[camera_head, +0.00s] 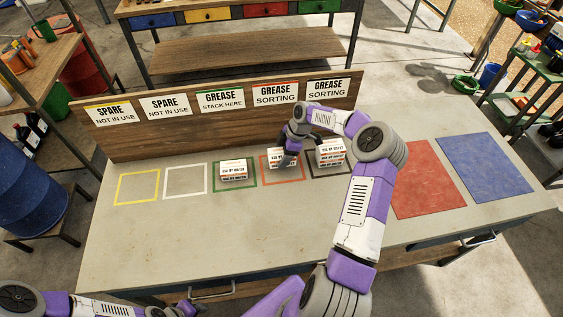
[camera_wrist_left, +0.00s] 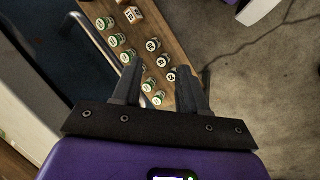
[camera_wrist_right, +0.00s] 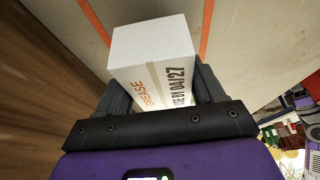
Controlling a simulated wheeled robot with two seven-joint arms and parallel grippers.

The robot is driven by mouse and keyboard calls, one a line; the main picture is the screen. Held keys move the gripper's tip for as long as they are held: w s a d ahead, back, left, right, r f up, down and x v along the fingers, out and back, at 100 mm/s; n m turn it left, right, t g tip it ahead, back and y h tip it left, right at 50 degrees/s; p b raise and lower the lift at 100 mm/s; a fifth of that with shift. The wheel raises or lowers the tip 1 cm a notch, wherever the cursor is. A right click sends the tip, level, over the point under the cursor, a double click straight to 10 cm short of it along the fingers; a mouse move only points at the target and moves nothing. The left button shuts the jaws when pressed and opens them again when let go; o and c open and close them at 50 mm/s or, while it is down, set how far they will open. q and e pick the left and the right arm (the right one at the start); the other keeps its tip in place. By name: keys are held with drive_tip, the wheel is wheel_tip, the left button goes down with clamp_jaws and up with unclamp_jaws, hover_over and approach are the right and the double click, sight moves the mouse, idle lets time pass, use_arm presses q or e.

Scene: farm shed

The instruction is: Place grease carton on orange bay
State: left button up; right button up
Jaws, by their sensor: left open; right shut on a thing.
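My right gripper (camera_wrist_right: 155,85) is shut on a white grease carton (camera_wrist_right: 155,50) marked "USE BY 04/27". In the head view this carton (camera_head: 281,157) is over the orange-outlined bay (camera_head: 283,182), at or just above the table top; I cannot tell if it touches. A second carton (camera_head: 234,169) sits in the green bay (camera_head: 236,188). A third carton (camera_head: 330,152) stands at the dark-outlined bay (camera_head: 316,176), to the right and partly behind my arm. My left gripper (camera_wrist_left: 160,84) is open and empty, away from the cartons.
The yellow bay (camera_head: 137,202) and white bay (camera_head: 185,194) are empty. A sign board (camera_head: 180,140) runs behind the bays. Red (camera_head: 430,190) and blue (camera_head: 488,168) mats lie bare at right. The table's front area is clear. Several jars stand on a board (camera_wrist_left: 176,42) below my left gripper.

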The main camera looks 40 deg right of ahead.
drive_tip(key=shift+w+f, duration=0.1)
drive_tip(key=shift+f, duration=1.8)
drive_tip(key=shift+f, duration=0.1)
drive_tip(key=o, duration=1.2)
drive_tip(key=shift+f, duration=0.1)
drive_tip(key=v, duration=1.2)
drive_tip(key=shift+r+p, duration=0.2)
drive_tip(key=shift+p, duration=0.15)
drive_tip(key=shift+a, duration=0.1)
